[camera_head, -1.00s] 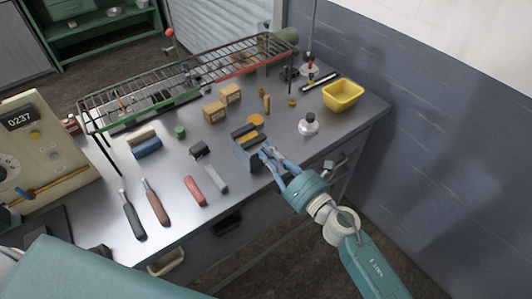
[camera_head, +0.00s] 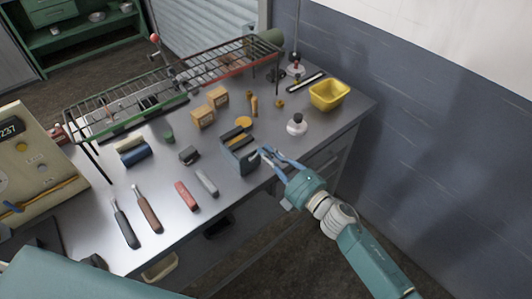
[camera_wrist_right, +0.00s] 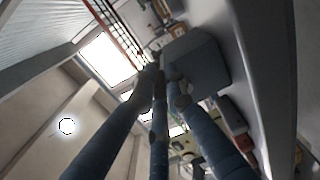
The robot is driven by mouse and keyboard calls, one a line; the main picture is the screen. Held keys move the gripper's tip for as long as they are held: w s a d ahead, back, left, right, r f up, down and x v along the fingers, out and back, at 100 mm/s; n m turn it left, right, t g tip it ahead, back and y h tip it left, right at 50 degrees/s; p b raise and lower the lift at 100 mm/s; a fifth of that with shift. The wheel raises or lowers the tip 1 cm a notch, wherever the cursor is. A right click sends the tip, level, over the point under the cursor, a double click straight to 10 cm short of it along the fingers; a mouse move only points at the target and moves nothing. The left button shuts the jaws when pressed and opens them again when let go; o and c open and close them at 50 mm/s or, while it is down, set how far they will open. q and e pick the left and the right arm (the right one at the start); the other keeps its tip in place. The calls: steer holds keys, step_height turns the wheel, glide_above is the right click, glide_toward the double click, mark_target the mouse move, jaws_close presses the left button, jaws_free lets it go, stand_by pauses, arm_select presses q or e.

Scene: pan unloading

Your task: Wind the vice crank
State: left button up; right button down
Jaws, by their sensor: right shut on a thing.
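The vice (camera_head: 238,158) is a dark blue-grey block with an orange-yellow strip on top, standing at the front edge of the metal bench. My right gripper (camera_head: 260,154) reaches in from the right, its blue fingers at the vice's near right side. It is shut on the vice crank, which is mostly hidden between the fingers. In the right wrist view the long fingers (camera_wrist_right: 165,88) come together beside the grey vice body (camera_wrist_right: 195,62). My left gripper is not in view.
A wire rack (camera_head: 180,85) spans the back of the bench (camera_head: 262,205). A yellow bin (camera_head: 329,95), a white-based bottle (camera_head: 297,125) and small cardboard boxes (camera_head: 204,117) stand near the vice. Several hand tools, including a red-handled one (camera_head: 186,196), lie to its left. A wall is at right.

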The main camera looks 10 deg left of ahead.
steer(key=shift+d+f+m, duration=0.1)
steer(key=shift+f+m, duration=0.25)
steer(key=shift+m, duration=0.4)
steer(key=shift+d+f+m, duration=0.1)
steer(key=shift+f+m, duration=0.2)
steer(key=shift+m, duration=0.45)
steer(key=shift+w+a, duration=0.1)
steer(key=c, duration=1.8)
jaws_free()
steer(key=shift+r, duration=0.1)
steer(key=v, duration=1.2)
